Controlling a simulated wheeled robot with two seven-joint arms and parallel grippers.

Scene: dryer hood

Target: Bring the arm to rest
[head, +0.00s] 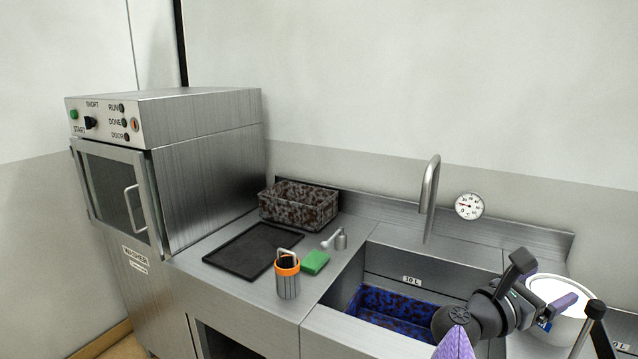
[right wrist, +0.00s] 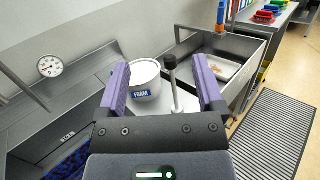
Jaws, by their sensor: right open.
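My right gripper (head: 560,300) is at the lower right of the head view, over the right side of the sink, with its purple fingers pointing right. In the right wrist view its two purple fingers (right wrist: 162,88) are spread apart with nothing held between them. A white bucket labelled FOAM (right wrist: 145,76) shows beyond the gap between the fingers. In the head view the white bucket (head: 558,291) is partly hidden behind the gripper. My left gripper is not in view.
The sink holds a blue speckled tray (head: 392,306) below a tall faucet (head: 429,196). A black-knobbed upright rod (right wrist: 171,72) stands beside the bucket.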

